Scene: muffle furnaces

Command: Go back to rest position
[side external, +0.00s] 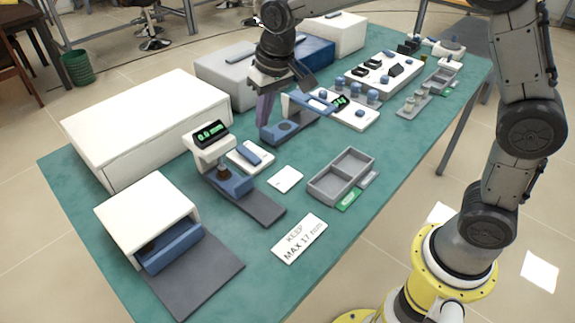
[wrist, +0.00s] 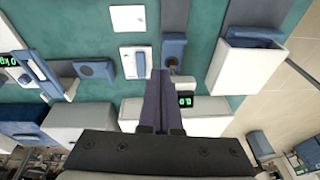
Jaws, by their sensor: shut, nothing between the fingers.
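My gripper (side external: 264,118) hangs above the teal bench (side external: 120,255) in the side external view, over the area behind the blue press-like stand (side external: 276,131). Its two purple fingers point down and are together, with nothing between them. In the wrist view my gripper (wrist: 160,74) also shows its fingers side by side. There they overlap the small gauge with a green readout (wrist: 185,101), partly hiding it. In the side external view the gauge's readout (side external: 209,133) shows 0.0 mm. The fingers look clear of the bench, though their exact height is hard to tell.
A long white box (side external: 150,120), a grey box (side external: 225,72) and a small white furnace (side external: 148,215) with a blue front stand on the bench. A grey divided tray (side external: 341,176) and a sign reading "KEEP MAX 17 mm" (side external: 299,239) lie near the front edge. Bare teal surface separates them.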

